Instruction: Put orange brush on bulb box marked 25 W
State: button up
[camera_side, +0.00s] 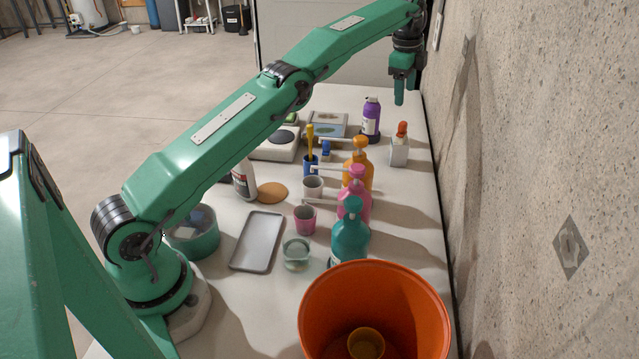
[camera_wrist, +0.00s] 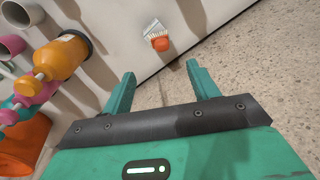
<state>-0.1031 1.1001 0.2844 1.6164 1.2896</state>
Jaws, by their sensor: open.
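The orange brush (camera_side: 402,129), with an orange end above pale bristles, appears to stand upright on a small white box (camera_side: 399,153) at the right edge of the table, near the wall. In the wrist view the brush (camera_wrist: 160,43) shows its orange end toward me, with the box (camera_wrist: 152,26) partly hidden behind it. Any 25 W marking is too small to read. My gripper (camera_side: 400,98) is open and empty, raised above the far right of the table and apart from the brush. Its two fingers also show in the wrist view (camera_wrist: 160,72).
A purple bottle (camera_side: 371,120) stands left of the box. Orange (camera_side: 357,170), pink (camera_side: 354,205) and teal (camera_side: 350,240) pump bottles line the right side nearer the camera. A large orange bucket (camera_side: 375,275) is in front. The concrete wall (camera_side: 540,150) borders the table's right edge.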

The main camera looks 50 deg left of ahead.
jog(key=s+d+r+n+t, duration=0.1)
jog(key=s+d+r+n, duration=0.15)
jog(key=s+r, duration=0.55)
jog(key=s+d+r+n+t, duration=0.15)
jog(key=s+r+n, duration=0.25)
jog(key=s+r, duration=0.45)
jog(key=s+d+f+n, duration=0.1)
jog(key=s+f+n, duration=0.2)
jog(key=s, duration=1.1)
jog(key=s+d+f+n+t, duration=0.1)
jog(key=s+f+n, duration=0.3)
jog(key=s+f, duration=0.5)
jog(key=s+d, duration=0.1)
jog(key=s, duration=0.4)
jog(key=shift+f, duration=0.35)
